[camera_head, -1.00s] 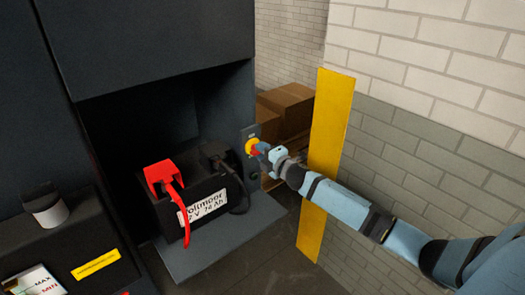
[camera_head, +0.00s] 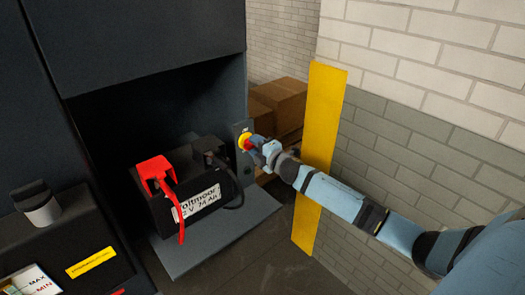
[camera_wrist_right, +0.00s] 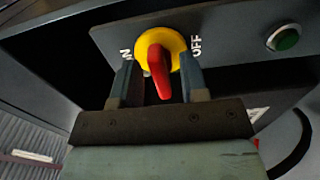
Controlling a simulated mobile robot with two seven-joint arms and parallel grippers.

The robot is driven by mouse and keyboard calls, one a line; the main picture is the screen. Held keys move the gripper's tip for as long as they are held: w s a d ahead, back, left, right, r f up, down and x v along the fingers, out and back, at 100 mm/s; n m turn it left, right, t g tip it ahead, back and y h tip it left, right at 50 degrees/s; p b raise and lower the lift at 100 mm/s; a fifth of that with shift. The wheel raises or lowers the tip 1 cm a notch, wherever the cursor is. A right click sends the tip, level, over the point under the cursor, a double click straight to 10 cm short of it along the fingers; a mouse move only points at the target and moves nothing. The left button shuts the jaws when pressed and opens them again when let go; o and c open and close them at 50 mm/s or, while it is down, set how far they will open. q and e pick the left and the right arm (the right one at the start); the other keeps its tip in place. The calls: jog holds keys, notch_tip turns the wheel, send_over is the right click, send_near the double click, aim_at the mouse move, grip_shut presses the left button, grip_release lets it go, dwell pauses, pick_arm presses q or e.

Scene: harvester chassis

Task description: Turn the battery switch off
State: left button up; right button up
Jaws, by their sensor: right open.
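The battery switch has a red handle (camera_wrist_right: 160,72) on a round yellow plate (camera_wrist_right: 148,42), fixed to a dark panel. In the right wrist view, "OFF" is printed right of the plate, and a partly hidden label ending in "N" is on the left. The handle's free end points down toward my wrist camera. My right gripper (camera_wrist_right: 160,82) is open, with one finger on each side of the handle; I cannot tell whether either finger touches it. In the head view, the yellow plate (camera_head: 243,140) shows just left of my right gripper (camera_head: 260,151). My left gripper is out of view.
A battery (camera_head: 195,200) with a red terminal cover (camera_head: 155,170) and cables sits on a shelf (camera_head: 240,228) left of the switch. A green button (camera_wrist_right: 287,40) is right of the switch. A yellow post (camera_head: 320,130) stands behind my right arm; cardboard boxes (camera_head: 280,105) are behind.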

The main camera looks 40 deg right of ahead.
jog(key=s+d+b, duration=0.1)
jog(key=s, duration=1.2)
jog(key=shift+s, duration=0.3)
jog(key=s+a+f+m+g+p, duration=0.2)
jog(key=s+a+f+m+p, duration=0.1)
jog(key=s+a+f+m, duration=0.2)
jog(key=s+a+f+m+g+y+p, duration=0.1)
jog(key=s+a+f+m+g+p, duration=0.1)
jog(key=s+a, duration=0.8)
jog(key=s+a+f+m+g+p, duration=0.3)
jog(key=s+a+f+m, duration=0.4)
jog(key=a, duration=0.3)
jog(key=shift+s+a+f+m+y+p, duration=0.2)
jog(key=shift+s+f+m+y+p, duration=0.15)
jog(key=shift+s+m+p, duration=0.45)
